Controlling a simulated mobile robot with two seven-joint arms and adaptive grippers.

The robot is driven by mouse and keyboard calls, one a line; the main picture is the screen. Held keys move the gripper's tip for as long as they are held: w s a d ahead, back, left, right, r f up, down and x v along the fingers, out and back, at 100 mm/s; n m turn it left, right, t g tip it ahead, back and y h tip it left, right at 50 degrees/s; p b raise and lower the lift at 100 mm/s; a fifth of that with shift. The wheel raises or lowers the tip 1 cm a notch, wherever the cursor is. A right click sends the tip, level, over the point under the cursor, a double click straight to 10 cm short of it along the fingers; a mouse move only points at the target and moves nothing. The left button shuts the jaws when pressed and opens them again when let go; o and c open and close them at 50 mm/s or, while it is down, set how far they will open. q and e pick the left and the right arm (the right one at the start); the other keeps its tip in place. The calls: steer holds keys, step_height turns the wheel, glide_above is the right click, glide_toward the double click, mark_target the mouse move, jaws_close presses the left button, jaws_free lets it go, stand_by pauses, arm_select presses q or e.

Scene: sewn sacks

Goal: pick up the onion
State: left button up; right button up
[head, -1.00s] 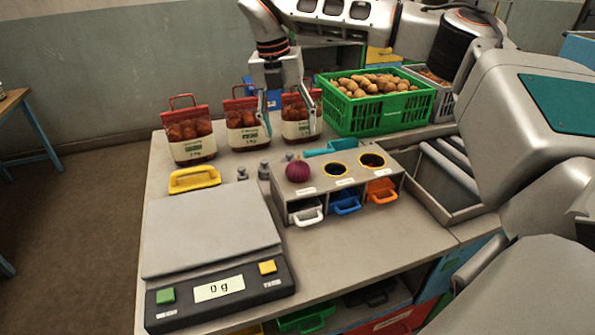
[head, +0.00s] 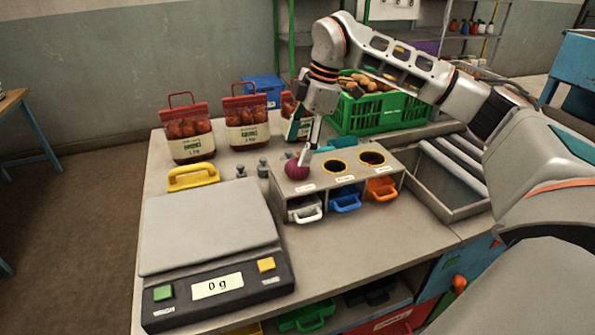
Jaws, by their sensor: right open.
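The onion (head: 296,171) is round and purple-red. It sits at the left end of the grey box top (head: 325,178), beside two round yellow-rimmed holes. My right gripper (head: 308,157) points down just above and behind the onion, its fingers at the onion's upper right side. The fingers are open; whether one touches the onion cannot be told from this angle. My left gripper is not in view.
A scale (head: 212,230) reading 0 g stands front left, with a yellow handle (head: 194,177) and grey weights (head: 262,168) behind it. Red-topped sacks (head: 190,135) stand at the back left. A green crate (head: 385,112) of potatoes is behind the box.

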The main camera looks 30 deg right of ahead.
mark_target(297, 165)
steer(key=m, duration=0.1)
steer(key=d+m, duration=0.2)
steer(key=shift+s+d+m+t+y, duration=0.1)
steer(key=shift+s+m+t+y, duration=0.2)
steer(key=shift+t, duration=0.1)
steer(key=shift+w+f+m, duration=0.2)
steer(key=shift+f+m, duration=0.2)
steer(key=shift+f, duration=0.25)
steer(key=shift+w+f+m, duration=0.15)
steer(key=shift+f+m, duration=0.25)
steer(key=shift+f, duration=0.2)
steer(key=p+x, duration=0.1)
steer(key=x, duration=0.3)
steer(key=shift+w+a+f, duration=0.15)
steer(key=shift+a, duration=0.05)
steer(key=shift+f, duration=0.2)
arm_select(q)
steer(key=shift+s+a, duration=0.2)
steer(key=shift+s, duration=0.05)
arm_select(e)
steer(key=shift+t, duration=0.3)
steer(key=c, duration=1.4)
steer(key=shift+r, duration=0.1)
